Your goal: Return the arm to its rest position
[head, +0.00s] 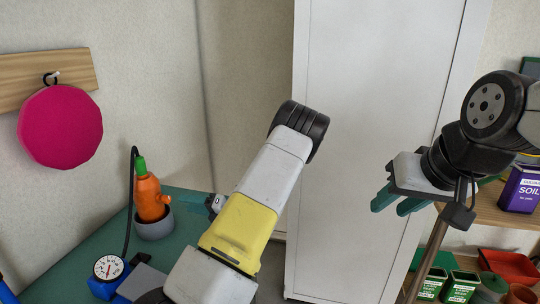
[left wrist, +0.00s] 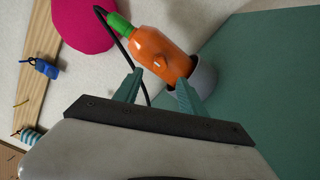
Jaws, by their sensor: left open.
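My left gripper (head: 208,203) is mostly hidden behind my own left arm in the head view. A small part of it shows just right of an orange bottle (head: 150,199). In the left wrist view, my left gripper (left wrist: 160,88) has its two green fingers apart with nothing held between them. The orange bottle (left wrist: 163,58) with a green cap is beyond the fingertips. My right gripper (head: 398,200) hangs in the air at the right, in front of a white cabinet. Its two green fingers are seen side by side, and their opening is unclear.
The bottle stands in a grey holder (head: 155,226) on a green table (head: 60,285), beside a blue gauge (head: 108,268). A pink disc (head: 60,126) hangs on the wall. The white cabinet (head: 365,90) is behind. A shelf with a purple soil box (head: 522,190) is at right.

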